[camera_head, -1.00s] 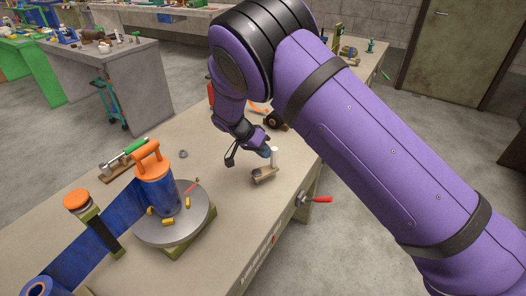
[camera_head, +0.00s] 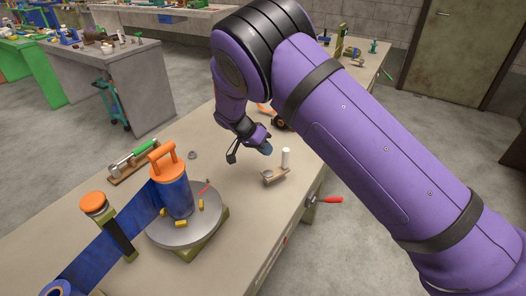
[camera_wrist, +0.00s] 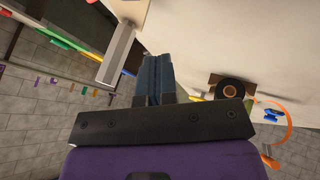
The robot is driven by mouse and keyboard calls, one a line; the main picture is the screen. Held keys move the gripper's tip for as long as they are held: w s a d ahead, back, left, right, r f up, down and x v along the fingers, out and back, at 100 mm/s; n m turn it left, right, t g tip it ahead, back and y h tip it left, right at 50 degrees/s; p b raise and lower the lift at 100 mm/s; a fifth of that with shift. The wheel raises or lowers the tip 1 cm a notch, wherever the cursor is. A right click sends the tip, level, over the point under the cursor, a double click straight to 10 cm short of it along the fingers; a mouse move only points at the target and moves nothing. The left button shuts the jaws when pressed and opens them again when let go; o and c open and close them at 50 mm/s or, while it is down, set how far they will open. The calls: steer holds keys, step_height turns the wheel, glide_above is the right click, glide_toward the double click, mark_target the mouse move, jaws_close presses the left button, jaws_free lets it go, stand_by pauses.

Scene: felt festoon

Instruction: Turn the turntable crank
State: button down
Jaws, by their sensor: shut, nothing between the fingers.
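The turntable (camera_head: 190,232) is a grey disc on the bench, carrying a blue cylinder (camera_head: 176,196) with an orange handle (camera_head: 163,158). A blue band runs from the cylinder to the left. A white upright post (camera_head: 286,158) stands by a small wooden piece (camera_head: 273,176) right of the turntable; I cannot tell whether this is the crank. A pale post (camera_wrist: 116,55) shows left of my fingers in the wrist view. My gripper (camera_head: 266,149) is shut and empty, just left of the white post and apart from it. It also shows in the wrist view (camera_wrist: 155,72).
A red-handled lever (camera_head: 328,199) sticks out from the bench's front edge. An orange-capped post (camera_head: 95,202) and a green-handled tool (camera_head: 138,154) are at the left. A dark wheel (camera_wrist: 231,90) lies beyond my gripper. Bare bench top lies between turntable and gripper.

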steer(key=v, duration=0.9)
steer(key=s+d+r+n+y, duration=0.1)
steer(key=s+d+r+y, duration=0.3)
steer(key=d+r, duration=0.85)
steer(key=s+d+r+n+y, duration=0.2)
steer(key=s+d+r, duration=0.4)
steer(key=d+r, duration=0.65)
steer(key=s+d+r+n+t+y, duration=0.1)
steer(key=s+d+r, duration=0.25)
steer(key=s, duration=0.25)
steer(key=s+d+r+n, duration=0.1)
steer(key=s+d+r, duration=0.1)
steer(key=s+d, duration=0.35)
steer(key=s+d+f+n+t, duration=0.1)
steer(key=s+d+n+t, duration=0.1)
steer(key=s, duration=1.3)
steer(key=shift+d+f+t, duration=0.3)
steer(key=shift+d+t, duration=0.25)
steer(key=shift+t, duration=0.05)
